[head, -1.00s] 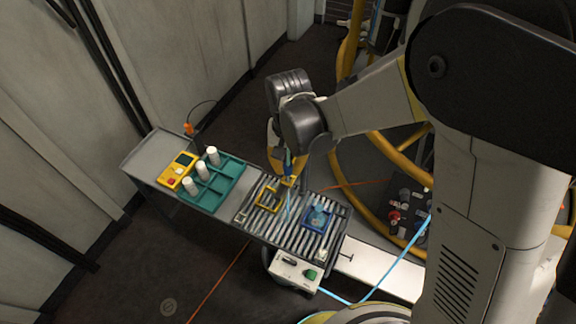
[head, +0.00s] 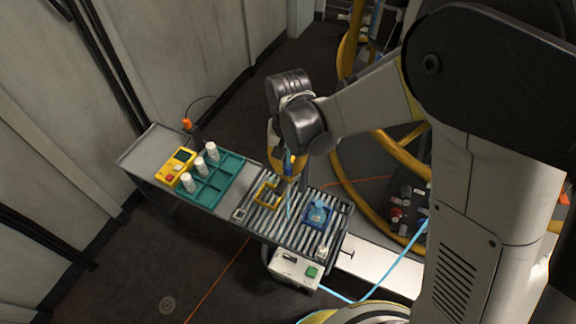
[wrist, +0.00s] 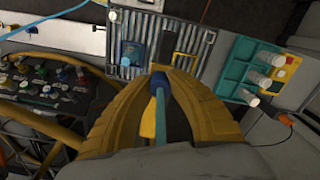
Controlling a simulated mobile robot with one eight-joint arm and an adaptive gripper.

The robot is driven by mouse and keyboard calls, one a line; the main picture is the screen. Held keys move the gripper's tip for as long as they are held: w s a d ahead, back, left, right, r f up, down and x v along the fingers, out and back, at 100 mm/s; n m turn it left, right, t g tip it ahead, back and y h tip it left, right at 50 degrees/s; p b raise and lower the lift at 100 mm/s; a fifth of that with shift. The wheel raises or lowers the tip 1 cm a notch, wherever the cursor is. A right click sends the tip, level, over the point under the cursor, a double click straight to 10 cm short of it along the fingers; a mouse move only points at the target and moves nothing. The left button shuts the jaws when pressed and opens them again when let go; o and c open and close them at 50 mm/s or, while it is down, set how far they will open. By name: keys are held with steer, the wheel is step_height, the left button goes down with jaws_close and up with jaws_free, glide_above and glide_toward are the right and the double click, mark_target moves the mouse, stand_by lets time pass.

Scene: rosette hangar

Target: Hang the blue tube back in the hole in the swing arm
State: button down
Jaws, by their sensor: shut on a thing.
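My gripper (wrist: 158,72) has yellow fingers and is shut on the blue tube (wrist: 160,106). In the wrist view the tube has a dark blue collar between the fingertips and a light blue length running back toward the camera. In the head view my gripper (head: 289,172) is above the slatted part of the bench, and the thin tube (head: 289,205) shows below it. A yellow frame (head: 267,192) lies over the slats beside the gripper; it also shows in the wrist view (wrist: 186,56). I cannot tell whether it is the swing arm, and I see no clear hole.
A teal tray (head: 224,181) with several white bottles and a yellow device (head: 179,166) are at the bench's left. A blue holder (head: 317,219) with a light blue bottle is on the slats. A control box (head: 295,270) hangs in front. Yellow rails (head: 400,155) curve behind.

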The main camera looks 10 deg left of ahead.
steer(key=shift+f, duration=0.3)
steer(key=c, duration=0.6)
jaws_free()
steer(key=shift+c, duration=0.2)
steer(key=shift+r, duration=0.1)
steer(key=shift+r+p, duration=1.8)
steer(key=shift+r, duration=1.2)
steer(key=s+d+r+t+b, duration=0.2)
steer(key=d+r+t+b, duration=0.1)
steer(key=d+r, duration=0.65)
steer(key=s+d+t+b, duration=0.2)
steer(key=s+d+t, duration=0.2)
steer(key=s+d, duration=0.4)
steer(key=d, duration=0.6)
steer(key=shift+r+m+b, duration=0.15)
steer(key=shift+m+b, duration=0.15)
steer(key=shift+b, duration=0.1)
